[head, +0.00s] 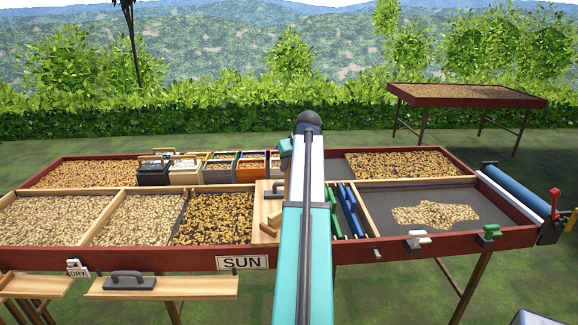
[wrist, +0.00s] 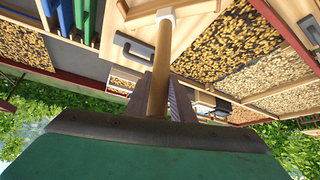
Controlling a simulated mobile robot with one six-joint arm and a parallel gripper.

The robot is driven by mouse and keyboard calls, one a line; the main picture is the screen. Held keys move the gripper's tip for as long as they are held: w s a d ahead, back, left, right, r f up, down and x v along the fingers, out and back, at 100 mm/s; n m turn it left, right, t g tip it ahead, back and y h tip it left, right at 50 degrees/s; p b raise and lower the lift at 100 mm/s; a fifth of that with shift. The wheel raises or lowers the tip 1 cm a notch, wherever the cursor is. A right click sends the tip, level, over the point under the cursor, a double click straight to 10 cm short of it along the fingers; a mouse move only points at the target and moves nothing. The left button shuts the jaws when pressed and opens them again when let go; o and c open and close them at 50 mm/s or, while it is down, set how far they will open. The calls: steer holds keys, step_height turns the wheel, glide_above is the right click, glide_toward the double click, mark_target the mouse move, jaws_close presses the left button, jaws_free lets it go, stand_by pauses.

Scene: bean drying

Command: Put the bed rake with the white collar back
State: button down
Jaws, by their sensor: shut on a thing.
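The bed rake shows in the wrist view as a wooden handle (wrist: 160,62) with a white collar (wrist: 166,14) near the top edge. The collar joins a pale wooden head (wrist: 195,9), which is partly cut off by the frame. My gripper (wrist: 158,95) is shut around the handle, with the collar and head beyond the fingers. The bed's divided trays lie behind the rake. In the head view my arm hides the gripper and most or all of the rake.
The long red-framed bed (head: 190,260) holds several patches of beans. Blue boards (head: 351,210) stand right of my arm. White (head: 418,240) and green (head: 490,233) fittings sit on the front edge. A wooden board with a dark handle (head: 130,281) lies front left.

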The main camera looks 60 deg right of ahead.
steer(key=shift+f, duration=0.5)
steer(key=c, duration=1.5)
jaws_free()
steer(key=shift+c, duration=0.2)
steer(key=shift+s, duration=0.1)
steer(key=b+v, duration=0.2)
steer(key=v, duration=1)
steer(key=shift+d, duration=0.1)
